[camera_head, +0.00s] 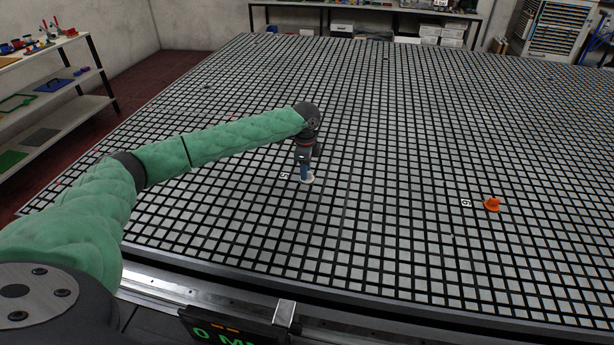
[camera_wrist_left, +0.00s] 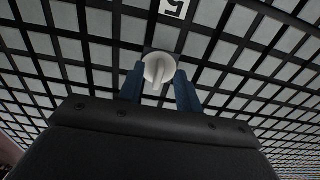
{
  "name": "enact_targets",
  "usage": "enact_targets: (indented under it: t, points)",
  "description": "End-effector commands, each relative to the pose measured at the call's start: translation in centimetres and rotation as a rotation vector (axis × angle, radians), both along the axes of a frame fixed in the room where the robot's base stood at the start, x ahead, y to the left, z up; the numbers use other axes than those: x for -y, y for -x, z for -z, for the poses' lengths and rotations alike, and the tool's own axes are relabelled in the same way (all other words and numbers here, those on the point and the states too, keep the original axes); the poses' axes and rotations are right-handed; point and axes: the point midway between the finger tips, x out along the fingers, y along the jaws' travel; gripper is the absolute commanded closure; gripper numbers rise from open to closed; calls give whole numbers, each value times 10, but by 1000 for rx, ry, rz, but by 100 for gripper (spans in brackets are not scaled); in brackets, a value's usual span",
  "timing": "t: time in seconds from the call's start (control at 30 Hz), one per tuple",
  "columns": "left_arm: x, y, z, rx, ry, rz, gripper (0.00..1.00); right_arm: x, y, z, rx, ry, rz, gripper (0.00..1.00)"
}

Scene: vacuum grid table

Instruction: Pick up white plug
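The white plug (camera_head: 308,180) sits on the grid table (camera_head: 400,130) near the label "5". In the left wrist view the plug (camera_wrist_left: 158,68) shows as a round white disc with a raised ridge across its middle. My left gripper (camera_head: 305,174) points down over the plug, with its blue fingers close to it. In the left wrist view the fingers of my left gripper (camera_wrist_left: 159,78) stand apart, one on each side of the plug, and the ridge is clear of both. Whether a finger touches the disc's edge I cannot tell. My right gripper is not in view.
An orange piece (camera_head: 491,204) lies on the grid at the right, near another label. The grid around the plug is clear. Shelves (camera_head: 55,95) with coloured parts stand at the left, beyond the table. A metal rail (camera_head: 230,300) runs along the table's near edge.

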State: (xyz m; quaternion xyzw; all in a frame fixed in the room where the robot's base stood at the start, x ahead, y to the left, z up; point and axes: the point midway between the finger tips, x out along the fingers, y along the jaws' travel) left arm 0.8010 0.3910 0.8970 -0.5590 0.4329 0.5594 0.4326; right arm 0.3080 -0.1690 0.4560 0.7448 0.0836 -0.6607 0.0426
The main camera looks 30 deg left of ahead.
Motion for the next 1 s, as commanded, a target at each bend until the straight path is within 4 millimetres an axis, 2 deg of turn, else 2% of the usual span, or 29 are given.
enact_targets:
  t: [0.33, 0.5, 1.0]
  points:
    - [0, 0, 5, 0, 0, 0, 65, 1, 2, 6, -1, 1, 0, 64]
    - [0, 0, 5, 0, 0, 0, 99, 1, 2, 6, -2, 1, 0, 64]
    - [0, 0, -1, 1, 1, 0, 100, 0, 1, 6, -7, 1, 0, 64]
